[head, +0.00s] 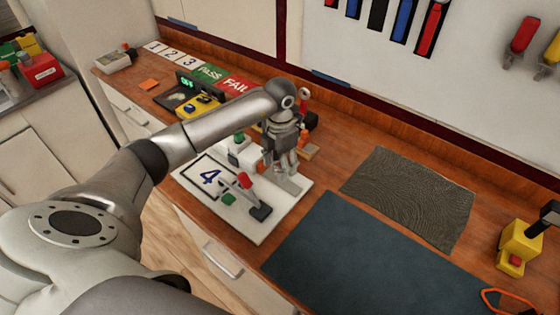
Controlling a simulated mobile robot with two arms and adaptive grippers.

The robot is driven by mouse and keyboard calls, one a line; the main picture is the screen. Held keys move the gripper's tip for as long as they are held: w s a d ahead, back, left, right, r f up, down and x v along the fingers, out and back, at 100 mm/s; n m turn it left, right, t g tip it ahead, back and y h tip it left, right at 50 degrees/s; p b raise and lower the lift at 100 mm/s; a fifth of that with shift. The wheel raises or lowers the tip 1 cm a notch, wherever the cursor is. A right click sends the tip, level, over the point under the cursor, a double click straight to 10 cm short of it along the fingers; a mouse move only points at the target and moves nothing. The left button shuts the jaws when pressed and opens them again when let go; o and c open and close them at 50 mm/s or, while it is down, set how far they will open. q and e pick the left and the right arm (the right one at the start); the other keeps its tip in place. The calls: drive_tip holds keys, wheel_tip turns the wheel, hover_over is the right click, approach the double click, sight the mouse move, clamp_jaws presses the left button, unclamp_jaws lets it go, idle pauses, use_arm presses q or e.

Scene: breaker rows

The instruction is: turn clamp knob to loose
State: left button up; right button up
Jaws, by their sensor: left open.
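My left gripper (282,168) points down over the back right part of a white board (262,232) marked with a blue 4. It is open, with its fingers close above the fixture there. The clamp knob cannot be made out for sure; the gripper and wrist cover that area. A red-tipped lever (245,181) with a dark base stands on the board just in front of the gripper. A white block with a green top (238,140) stands to the gripper's left. Contact between fingers and fixture cannot be told. My right gripper is not in view.
A dark blue mat (375,262) and a grey textured mat (408,195) lie to the right. A yellow device (517,245) stands at the far right. PASS and FAIL cards (236,87) and a meter (187,97) lie behind my arm. Tools hang on the wall.

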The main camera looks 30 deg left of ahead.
use_arm(q)
drive_tip(key=shift+s+f, duration=0.1)
drive_tip(key=shift+f, duration=0.1)
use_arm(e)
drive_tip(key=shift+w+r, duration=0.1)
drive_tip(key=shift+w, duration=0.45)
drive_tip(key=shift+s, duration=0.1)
use_arm(q)
drive_tip(key=shift+c, duration=1)
drive_tip(key=c, duration=0.8)
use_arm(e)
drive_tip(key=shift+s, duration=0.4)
